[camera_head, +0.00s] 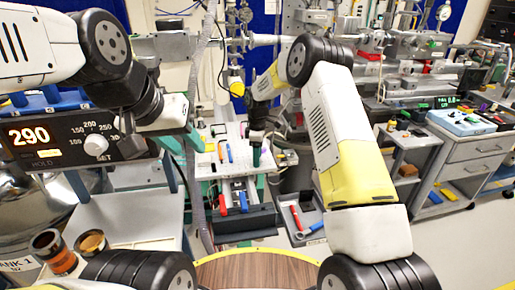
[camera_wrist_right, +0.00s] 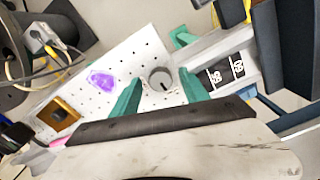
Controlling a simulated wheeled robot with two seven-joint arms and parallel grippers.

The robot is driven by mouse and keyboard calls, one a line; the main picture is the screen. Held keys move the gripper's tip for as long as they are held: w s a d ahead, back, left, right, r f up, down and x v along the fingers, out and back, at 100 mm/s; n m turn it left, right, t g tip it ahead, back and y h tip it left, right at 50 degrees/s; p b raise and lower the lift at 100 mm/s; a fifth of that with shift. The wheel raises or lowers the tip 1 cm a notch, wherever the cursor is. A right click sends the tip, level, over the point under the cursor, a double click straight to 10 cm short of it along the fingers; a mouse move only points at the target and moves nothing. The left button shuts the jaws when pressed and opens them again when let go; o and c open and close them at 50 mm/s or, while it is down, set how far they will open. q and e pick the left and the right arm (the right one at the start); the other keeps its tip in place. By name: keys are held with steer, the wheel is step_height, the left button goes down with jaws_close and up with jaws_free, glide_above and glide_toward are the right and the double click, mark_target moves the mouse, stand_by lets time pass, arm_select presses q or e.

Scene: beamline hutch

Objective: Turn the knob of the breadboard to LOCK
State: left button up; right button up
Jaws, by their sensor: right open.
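The breadboard (camera_wrist_right: 130,62) is a white plate with rows of small holes, slanted across the right wrist view. Its round grey knob (camera_wrist_right: 160,78) has a dark pointer line and stands near the board's right edge. My right gripper (camera_wrist_right: 162,92) is open, its teal fingers apart on either side of the knob in the picture; I cannot tell whether they touch it. In the head view my right gripper (camera_head: 257,152) points down over the bench, and I cannot make out the knob there. My left gripper (camera_head: 186,145) has teal fingers beside the lit display box; its opening is unclear.
A purple piece (camera_wrist_right: 102,80) and an orange-brown block (camera_wrist_right: 58,112) lie on or near the board. A dark plate with white numbers (camera_wrist_right: 226,72) is right of the knob. The display box reading 290 (camera_head: 70,138) stands at left.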

steer(key=shift+f, duration=0.1)
jaws_close()
stand_by(0.4)
steer(key=m, duration=0.4)
steer(key=shift+m, duration=0.4)
steer(key=m, duration=0.4)
steer(key=shift+m, duration=0.3)
steer(key=m, duration=0.4)
steer(key=shift+m, duration=0.3)
steer(key=shift+a+m, duration=0.1)
steer(key=shift+m, duration=1.8)
